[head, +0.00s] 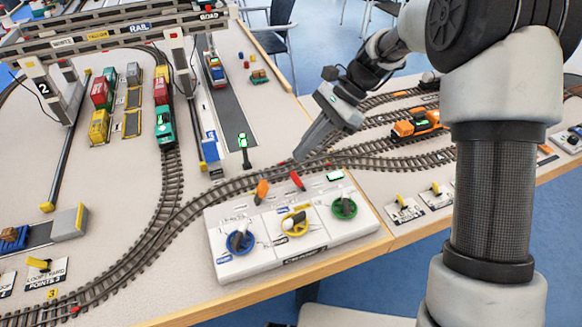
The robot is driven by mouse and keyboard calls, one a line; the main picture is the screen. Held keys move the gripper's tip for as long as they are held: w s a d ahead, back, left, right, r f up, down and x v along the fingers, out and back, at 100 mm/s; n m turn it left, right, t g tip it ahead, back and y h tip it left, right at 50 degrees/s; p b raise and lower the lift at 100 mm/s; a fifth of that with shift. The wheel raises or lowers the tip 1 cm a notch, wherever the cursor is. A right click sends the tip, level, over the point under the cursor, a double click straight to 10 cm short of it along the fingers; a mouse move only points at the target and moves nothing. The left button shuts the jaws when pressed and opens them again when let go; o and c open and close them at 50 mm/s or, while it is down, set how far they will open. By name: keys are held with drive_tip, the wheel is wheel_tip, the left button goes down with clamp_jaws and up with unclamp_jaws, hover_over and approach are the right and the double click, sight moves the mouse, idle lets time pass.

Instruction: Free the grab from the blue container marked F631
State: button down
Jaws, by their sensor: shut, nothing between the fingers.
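No F631 marking can be read, so I cannot tell which container is meant. The control box (290,232) has blue (240,242), yellow (294,224) and green (344,208) knobs, with orange (262,190) and red (297,180) levers. My gripper (299,157) is shut and empty, above the track behind the box.
A teal wagon (165,128) stands on the curved track (172,185) under the crane. Red and yellow containers (100,108) stand left of it. An orange locomotive (417,123) is right of my gripper. A small green-lit signal post (244,148) stands left of my gripper.

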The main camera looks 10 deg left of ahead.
sight(260, 194)
drive_tip(key=shift+s+a, duration=0.1)
drive_tip(key=shift+s, duration=0.05)
drive_tip(key=b+x, duration=0.2)
drive_tip(key=x, duration=0.8)
drive_tip(key=shift+r, duration=0.15)
idle(0.4)
